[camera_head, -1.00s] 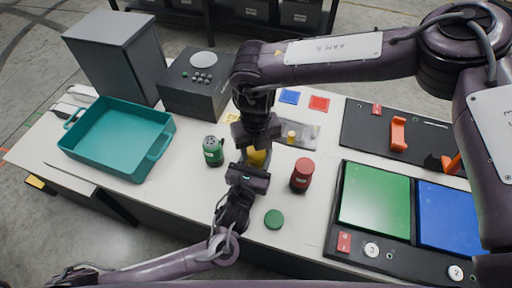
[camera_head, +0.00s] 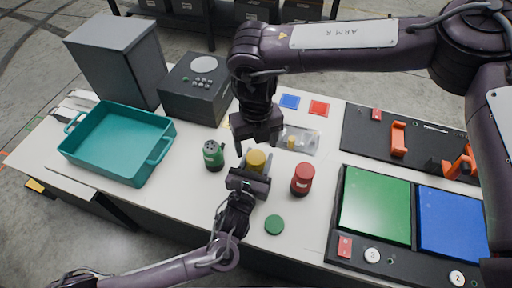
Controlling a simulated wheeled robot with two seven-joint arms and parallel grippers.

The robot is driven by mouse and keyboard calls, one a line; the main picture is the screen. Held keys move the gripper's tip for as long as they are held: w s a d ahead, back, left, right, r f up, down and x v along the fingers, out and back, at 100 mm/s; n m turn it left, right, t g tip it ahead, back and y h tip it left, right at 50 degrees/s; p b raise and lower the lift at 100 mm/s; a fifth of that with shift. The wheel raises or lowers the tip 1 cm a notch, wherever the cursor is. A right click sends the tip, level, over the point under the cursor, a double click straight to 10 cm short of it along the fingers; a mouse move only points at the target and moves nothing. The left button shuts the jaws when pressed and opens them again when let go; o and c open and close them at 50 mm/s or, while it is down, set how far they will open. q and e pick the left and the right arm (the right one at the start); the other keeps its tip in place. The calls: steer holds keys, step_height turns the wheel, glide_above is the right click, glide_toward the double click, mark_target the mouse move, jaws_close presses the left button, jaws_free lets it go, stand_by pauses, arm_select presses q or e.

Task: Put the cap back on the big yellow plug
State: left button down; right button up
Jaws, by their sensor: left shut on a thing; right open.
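The big yellow plug (camera_head: 256,161) stands upright in the middle of the table. Its top looks smooth and yellow, with no dark holes visible; its lower body is hidden by my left gripper. My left gripper (camera_head: 249,178) is shut on the plug from the front. My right gripper (camera_head: 257,146) is open and empty, pointing down just behind and above the plug, apart from it. I cannot make out a separate loose yellow cap.
A green plug (camera_head: 213,156) with a holed top stands left, a red plug (camera_head: 302,180) right. A green cap (camera_head: 274,225) lies in front. A silver tray (camera_head: 309,136) with a small yellow piece is behind right. A teal bin (camera_head: 88,168) is far left.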

mark_target(256, 156)
steer(key=shift+r, duration=0.1)
steer(key=shift+c, duration=0.4)
steer(key=shift+r+n, duration=0.8)
steer(key=shift+r, duration=0.85)
steer(key=shift+f, duration=4.05)
